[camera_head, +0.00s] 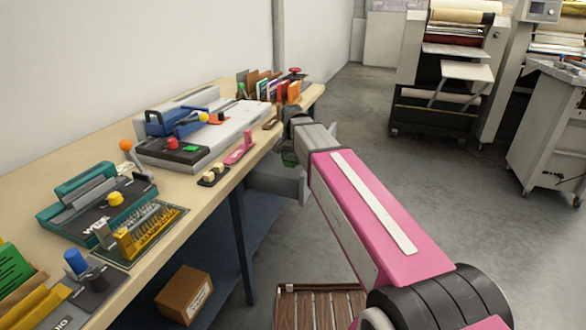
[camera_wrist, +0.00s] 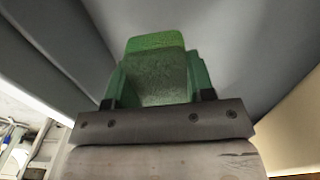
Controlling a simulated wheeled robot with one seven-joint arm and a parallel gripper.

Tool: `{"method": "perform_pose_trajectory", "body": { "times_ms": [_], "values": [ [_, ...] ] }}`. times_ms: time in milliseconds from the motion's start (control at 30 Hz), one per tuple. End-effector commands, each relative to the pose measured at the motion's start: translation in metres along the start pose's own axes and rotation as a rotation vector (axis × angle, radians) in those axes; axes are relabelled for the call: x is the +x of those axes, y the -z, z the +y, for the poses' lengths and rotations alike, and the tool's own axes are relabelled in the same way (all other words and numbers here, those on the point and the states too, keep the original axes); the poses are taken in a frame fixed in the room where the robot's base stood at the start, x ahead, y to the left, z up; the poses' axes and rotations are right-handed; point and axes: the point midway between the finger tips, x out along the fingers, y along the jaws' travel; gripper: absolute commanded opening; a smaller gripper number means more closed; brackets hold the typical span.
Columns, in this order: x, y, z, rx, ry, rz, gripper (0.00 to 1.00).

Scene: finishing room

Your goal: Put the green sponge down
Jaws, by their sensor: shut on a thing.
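My gripper (camera_wrist: 157,82) is shut on the green sponge (camera_wrist: 155,45), which sits between the fingers in the wrist view, its far end sticking out past them. In the head view a small dark green patch (camera_head: 289,158) shows at the end of my arm, just off the long edge of the wooden workbench (camera_head: 192,206). My arm hides most of the gripper and sponge there. The sponge does not appear to rest on any surface.
The bench carries a blue-handled machine (camera_head: 175,123), a pink stapler-like tool (camera_head: 239,148), a teal punch (camera_head: 85,195) and upright folders (camera_head: 285,88). Bare wood runs along its front edge. A cardboard box (camera_head: 184,294) sits below. Open grey floor (camera_head: 400,180) lies right.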

Motion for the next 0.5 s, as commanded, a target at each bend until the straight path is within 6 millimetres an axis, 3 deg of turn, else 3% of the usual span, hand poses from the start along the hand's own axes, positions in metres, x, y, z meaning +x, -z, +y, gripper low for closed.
{"method": "perform_pose_trajectory", "body": {
  "times_ms": [133,333,500],
  "values": [
    [0.008,0.013,-0.001,0.001,0.0,-0.001,0.23],
    [0.018,0.014,0.0,0.0,-0.001,-0.001,0.23],
    [0.041,0.014,0.0,0.0,-0.001,-0.002,0.23]
  ]
}}
